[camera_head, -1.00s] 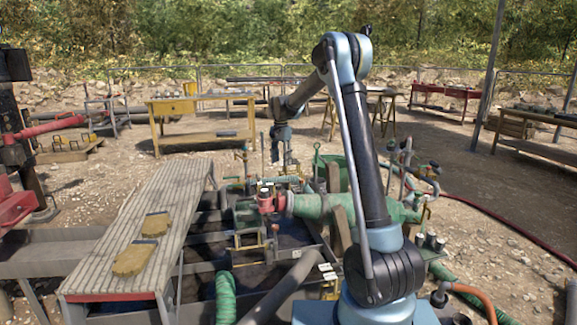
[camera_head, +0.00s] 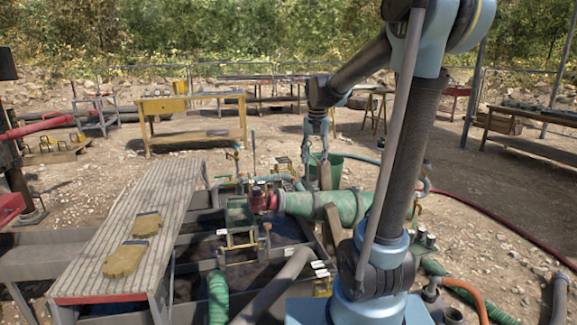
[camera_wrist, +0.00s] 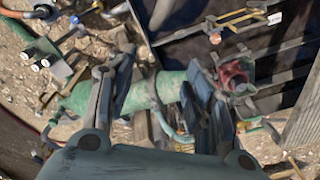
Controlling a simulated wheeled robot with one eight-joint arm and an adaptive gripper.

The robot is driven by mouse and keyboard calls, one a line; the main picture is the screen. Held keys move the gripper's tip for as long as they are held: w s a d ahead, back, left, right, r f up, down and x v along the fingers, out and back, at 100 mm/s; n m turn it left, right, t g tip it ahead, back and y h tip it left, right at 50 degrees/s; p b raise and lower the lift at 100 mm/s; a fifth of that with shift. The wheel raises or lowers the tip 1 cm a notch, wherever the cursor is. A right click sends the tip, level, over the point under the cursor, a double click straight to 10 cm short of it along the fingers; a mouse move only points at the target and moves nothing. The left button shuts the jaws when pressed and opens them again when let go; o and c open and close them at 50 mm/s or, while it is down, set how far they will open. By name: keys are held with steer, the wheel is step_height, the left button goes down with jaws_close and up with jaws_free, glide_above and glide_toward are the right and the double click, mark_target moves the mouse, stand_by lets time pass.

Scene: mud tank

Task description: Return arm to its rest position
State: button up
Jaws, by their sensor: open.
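My gripper (camera_head: 317,157) hangs fingers-down at the end of my raised blue and black arm, behind and above the green pump body (camera_head: 345,205) in the head view. In the wrist view my gripper (camera_wrist: 158,98) shows two spread fingers with nothing held between them. The green pump body (camera_wrist: 172,87) lies below and beyond the fingers, seen through the gap. A red valve part (camera_wrist: 238,72) sits beside the right finger in that view; I cannot tell the distance from it.
A grey slatted bench (camera_head: 150,215) bears two tan gloves (camera_head: 125,259). A yellow workbench (camera_head: 192,122) and a long dark table (camera_head: 535,148) stand farther back. A green bucket (camera_head: 328,165) is close behind my gripper. A dark red hose (camera_head: 500,222) crosses the gravel at right.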

steer(key=s+d+f+n, duration=0.1)
steer(key=s+d+f, duration=0.2)
steer(key=s, duration=0.6)
steer(key=s+d+f+n, duration=0.1)
steer(key=s+d+f, duration=0.2)
steer(key=s+f, duration=0.4)
steer(key=s+d+f+n+t, duration=0.1)
steer(key=s+f, duration=0.4)
steer(key=s, duration=0.7)
steer(key=shift+s+d+n, duration=0.25)
steer(key=shift+d+n, duration=0.25)
steer(key=shift+d, duration=0.75)
